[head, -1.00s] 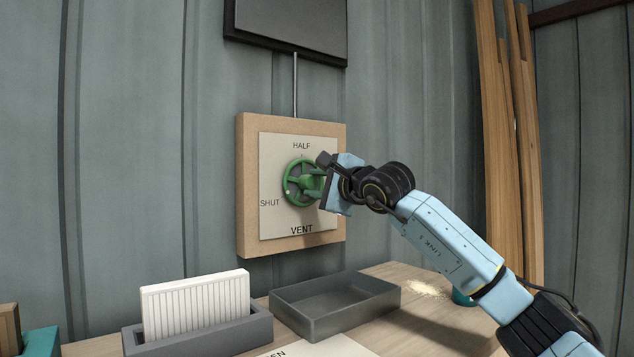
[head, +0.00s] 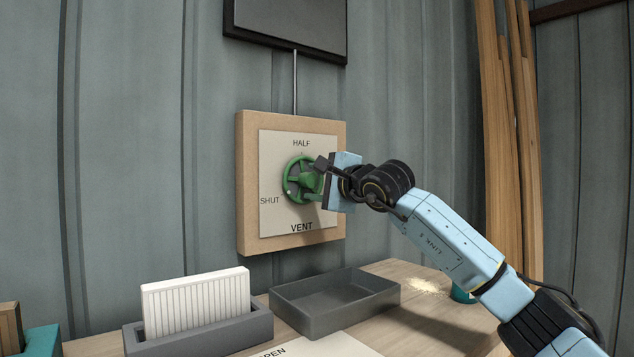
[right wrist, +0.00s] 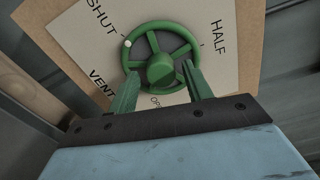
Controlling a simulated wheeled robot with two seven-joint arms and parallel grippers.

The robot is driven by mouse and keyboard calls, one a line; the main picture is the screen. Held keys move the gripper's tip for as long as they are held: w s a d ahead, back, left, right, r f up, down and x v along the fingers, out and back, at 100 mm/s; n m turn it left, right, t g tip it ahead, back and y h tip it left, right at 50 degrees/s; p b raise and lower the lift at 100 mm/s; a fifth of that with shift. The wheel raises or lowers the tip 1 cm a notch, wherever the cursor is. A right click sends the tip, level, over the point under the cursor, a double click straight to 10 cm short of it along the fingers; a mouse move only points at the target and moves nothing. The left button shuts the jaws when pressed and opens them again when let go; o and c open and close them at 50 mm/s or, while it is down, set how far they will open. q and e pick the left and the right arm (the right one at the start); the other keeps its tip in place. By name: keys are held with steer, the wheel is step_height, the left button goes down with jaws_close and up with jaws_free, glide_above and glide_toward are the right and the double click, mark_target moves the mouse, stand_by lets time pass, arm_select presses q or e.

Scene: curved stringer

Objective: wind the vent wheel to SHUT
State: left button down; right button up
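The green vent wheel (head: 290,186) is mounted on a cream plate (head: 270,150) marked HALF, SHUT and VENT. The right wrist view shows the wheel (right wrist: 160,28) close up, with a white dot (right wrist: 127,44) on its rim on the side of the SHUT label (right wrist: 103,15). My right gripper (head: 316,182) is at the wheel's right side in the head view. In the right wrist view its two green fingers (right wrist: 160,88) stand wide apart on either side of the hub, overlapping the near rim. Whether they touch the wheel is unclear. My left gripper is out of view.
A wooden backing board (head: 248,235) holds the plate on the corrugated wall. Below, a dark empty tray (head: 335,318) and a grey holder (head: 200,338) with a white ribbed panel (head: 196,300) stand on the bench. Timber planks (head: 510,150) lean at the right.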

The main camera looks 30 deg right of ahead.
stand_by(0.3)
steer(key=shift+s+d+b, duration=0.15)
steer(key=shift+s+b, duration=0.6)
steer(key=shift+s, duration=1.45)
steer(key=shift+s+d+b, duration=0.2)
steer(key=shift+s+b, duration=0.5)
steer(key=shift+s, duration=1.55)
steer(key=shift+s+d+b, duration=0.15)
steer(key=shift+s+b, duration=0.6)
steer(key=shift+s, duration=1.45)
